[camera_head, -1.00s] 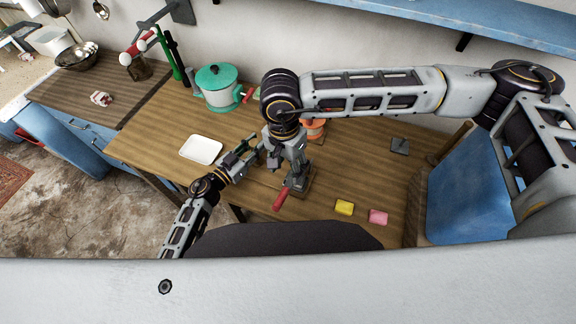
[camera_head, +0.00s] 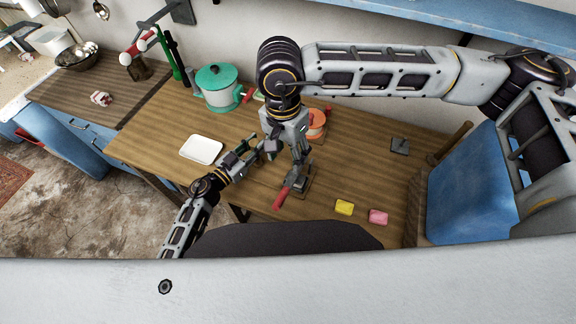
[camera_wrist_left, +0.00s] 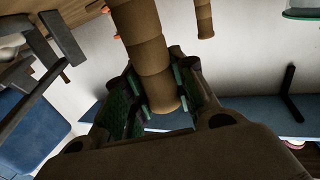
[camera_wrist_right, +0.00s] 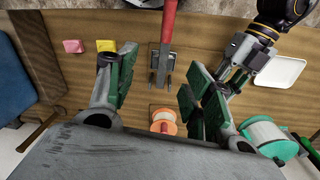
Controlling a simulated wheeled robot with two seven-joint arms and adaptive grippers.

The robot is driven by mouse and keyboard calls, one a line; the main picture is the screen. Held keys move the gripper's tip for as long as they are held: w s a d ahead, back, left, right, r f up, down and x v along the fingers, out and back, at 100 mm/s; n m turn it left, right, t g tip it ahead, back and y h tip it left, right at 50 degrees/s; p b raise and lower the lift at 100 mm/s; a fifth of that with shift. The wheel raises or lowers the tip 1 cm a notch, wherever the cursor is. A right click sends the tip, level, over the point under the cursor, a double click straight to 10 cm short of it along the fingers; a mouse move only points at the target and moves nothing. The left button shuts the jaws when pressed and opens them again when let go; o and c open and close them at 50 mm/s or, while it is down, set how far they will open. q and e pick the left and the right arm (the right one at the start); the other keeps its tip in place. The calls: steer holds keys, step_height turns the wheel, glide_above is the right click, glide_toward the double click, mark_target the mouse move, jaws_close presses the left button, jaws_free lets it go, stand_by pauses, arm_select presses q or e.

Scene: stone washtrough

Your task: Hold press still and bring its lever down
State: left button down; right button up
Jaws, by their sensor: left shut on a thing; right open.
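The press (camera_head: 300,182) is a small grey metal device on the table, with a red lever (camera_head: 283,197) pointing toward me. In the right wrist view, the red lever (camera_wrist_right: 168,28) runs from the top edge down to the press's dark metal (camera_wrist_right: 160,66). My right gripper (camera_head: 286,150) is open and empty above the press; its fingers (camera_wrist_right: 155,90) are wide apart. My left gripper (camera_head: 255,153) is left of the press. In the left wrist view, its fingers flank a brown ridged cylinder (camera_wrist_left: 150,52); I cannot tell what it belongs to.
An orange spool (camera_head: 316,122), a green-lidded pot (camera_head: 218,90) and a white tray (camera_head: 201,150) stand behind and left. Yellow (camera_head: 344,207) and pink (camera_head: 378,217) blocks lie front right. A blue shelf (camera_head: 470,20) overhangs the back.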

steer(key=shift+r, duration=0.6)
stand_by(0.9)
steer(key=c, duration=0.4)
steer(key=shift+w+d+r, duration=0.1)
steer(key=shift+w+d, duration=0.25)
steer(key=shift+d, duration=0.05)
steer(key=c, duration=0.5)
steer(key=shift+m+h, duration=0.3)
steer(key=shift+h, duration=0.1)
steer(key=d, duration=0.1)
steer(key=d+f, duration=0.2)
steer(key=shift+s+d, duration=0.1)
steer(key=shift+d, duration=0.3)
jaws_close()
steer(key=s+f+n+t+y, duration=0.1)
steer(key=s+f, duration=0.4)
steer(key=shift+s+a+r+n+t+y, duration=0.15)
steer(key=shift+a+n+y, duration=0.1)
steer(key=shift+a+y, duration=0.35)
steer(key=shift+w+a+r+n+t+y, duration=0.15)
steer(key=shift+a+n+y, duration=0.2)
steer(key=shift+a, duration=0.4)
steer(key=shift+s+a+r+n+y, duration=0.15)
steer(key=shift+a+n+y, duration=0.05)
steer(key=shift+a+y, duration=0.45)
